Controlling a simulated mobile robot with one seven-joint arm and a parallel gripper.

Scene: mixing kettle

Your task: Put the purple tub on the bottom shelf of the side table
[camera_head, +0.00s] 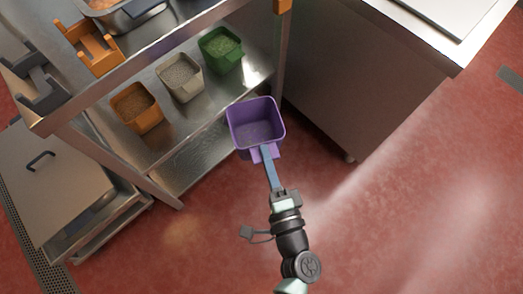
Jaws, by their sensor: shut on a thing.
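The purple tub (243,116) is held in the air in front of the side table (172,157), at its right part. Its open top faces up and its inside shows some greyish content or a dark floor; I cannot tell which. My gripper (266,155) is shut on the tub's near side, at its handle. The bottom shelf (195,163) of the side table is a metal surface low down, to the left of and behind the tub. The tub hides the shelf's right part.
The shelf above holds an orange tub (136,108), a beige tub (180,77) and a green tub (220,49). Orange and grey holders (90,47) stand on top. A steel cabinet (362,85) stands at right, a lidded container (62,185) at left. The red floor in front is clear.

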